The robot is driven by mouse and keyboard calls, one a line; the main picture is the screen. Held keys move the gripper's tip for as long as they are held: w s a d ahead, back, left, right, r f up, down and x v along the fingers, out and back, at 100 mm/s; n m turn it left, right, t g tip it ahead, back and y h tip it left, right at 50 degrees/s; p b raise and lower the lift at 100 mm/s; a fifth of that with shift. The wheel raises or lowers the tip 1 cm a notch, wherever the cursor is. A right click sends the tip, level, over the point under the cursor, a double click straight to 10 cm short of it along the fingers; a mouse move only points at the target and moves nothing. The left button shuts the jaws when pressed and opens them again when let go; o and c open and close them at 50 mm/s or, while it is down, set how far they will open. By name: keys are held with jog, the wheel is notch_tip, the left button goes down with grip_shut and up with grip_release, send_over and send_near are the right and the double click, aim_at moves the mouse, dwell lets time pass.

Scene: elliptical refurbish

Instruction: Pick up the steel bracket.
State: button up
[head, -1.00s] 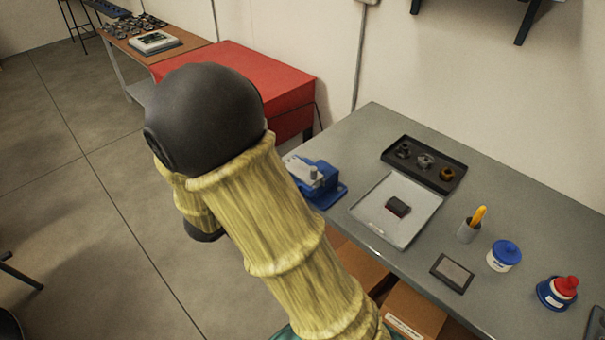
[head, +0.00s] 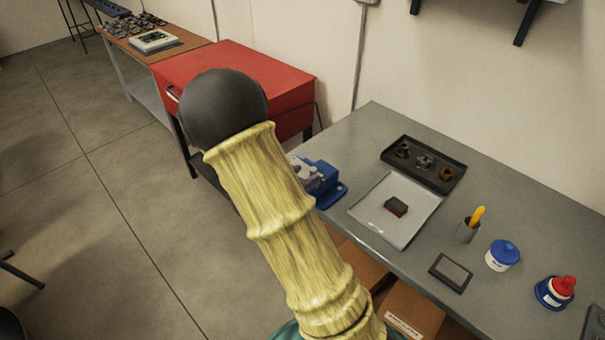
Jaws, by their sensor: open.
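A black tray (head: 462,180) at the back of the grey workbench holds three small parts. The middle part (head: 424,161) is grey and looks like steel, so it may be the steel bracket; its shape is too small to be sure. My gripper is not in view. My arm, with a yellow sleeve and a black rounded joint, rises left of the bench and hides whatever lies behind it.
A red cabinet (head: 245,62) stands behind.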

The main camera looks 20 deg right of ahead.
aim_at(311, 171)
jog(key=shift+d, duration=0.1)
jog(key=p+x, duration=0.1)
jog(key=x, duration=0.4)
dwell(0.4)
grip_shut()
